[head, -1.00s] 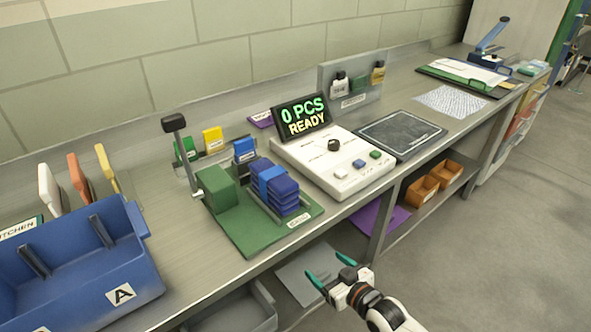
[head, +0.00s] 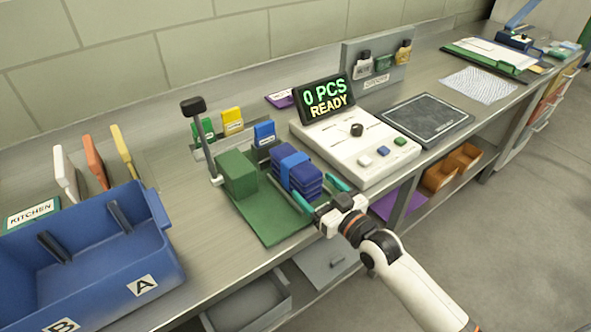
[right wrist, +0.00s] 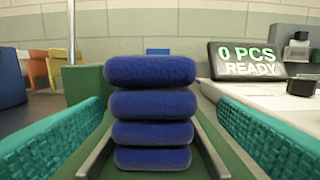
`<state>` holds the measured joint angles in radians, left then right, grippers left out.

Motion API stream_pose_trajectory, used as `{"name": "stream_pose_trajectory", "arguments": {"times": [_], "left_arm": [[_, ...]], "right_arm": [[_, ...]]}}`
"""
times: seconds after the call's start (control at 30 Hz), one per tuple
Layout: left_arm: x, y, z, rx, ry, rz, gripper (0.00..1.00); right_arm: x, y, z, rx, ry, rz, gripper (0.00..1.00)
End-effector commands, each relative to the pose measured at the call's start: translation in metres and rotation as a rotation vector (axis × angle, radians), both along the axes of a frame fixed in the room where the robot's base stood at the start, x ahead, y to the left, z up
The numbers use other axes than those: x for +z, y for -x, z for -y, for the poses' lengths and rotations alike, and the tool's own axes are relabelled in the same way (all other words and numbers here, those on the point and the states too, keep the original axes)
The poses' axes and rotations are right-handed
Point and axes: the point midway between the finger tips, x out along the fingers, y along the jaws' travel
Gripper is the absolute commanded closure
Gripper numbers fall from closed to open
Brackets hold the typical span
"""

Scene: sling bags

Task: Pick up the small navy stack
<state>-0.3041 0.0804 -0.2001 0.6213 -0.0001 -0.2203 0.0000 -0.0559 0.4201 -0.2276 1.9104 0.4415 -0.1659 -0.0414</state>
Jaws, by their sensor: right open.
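The small navy stack (head: 298,176) of several folded pieces stands on the green base of a press-like fixture (head: 262,222), between low metal rails. In the right wrist view the stack (right wrist: 151,112) is straight ahead, upright and centred. My right gripper (head: 319,190) is open at the front end of the stack, its teal fingers spread to either side. In the right wrist view a gap shows between each finger and the stack. My left gripper is not in view.
A blue bin (head: 95,255) marked A and B stands at the left. A white control box (head: 355,150) with a "0 PCS READY" display (head: 325,98) is close right of the stack. The fixture's green block (head: 237,174) and upright lever (head: 200,140) stand left of it.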

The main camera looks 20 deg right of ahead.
Motion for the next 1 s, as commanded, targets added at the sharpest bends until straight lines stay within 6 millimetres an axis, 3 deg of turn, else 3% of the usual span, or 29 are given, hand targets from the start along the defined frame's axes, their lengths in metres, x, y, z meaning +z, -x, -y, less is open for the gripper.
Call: {"name": "stream_pose_trajectory", "arguments": {"times": [0.43, 0.73, 1.0], "left_arm": [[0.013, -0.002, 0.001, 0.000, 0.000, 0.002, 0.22], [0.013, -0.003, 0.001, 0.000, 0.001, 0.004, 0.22], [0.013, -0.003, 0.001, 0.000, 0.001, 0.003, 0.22]], "right_arm": [[0.007, -0.047, -0.021, 0.000, -0.002, -0.002, 0.18], [0.006, -0.052, -0.023, 0.000, 0.000, -0.001, 0.18], [0.006, -0.051, -0.023, 0.000, 0.000, -0.001, 0.61]]}}
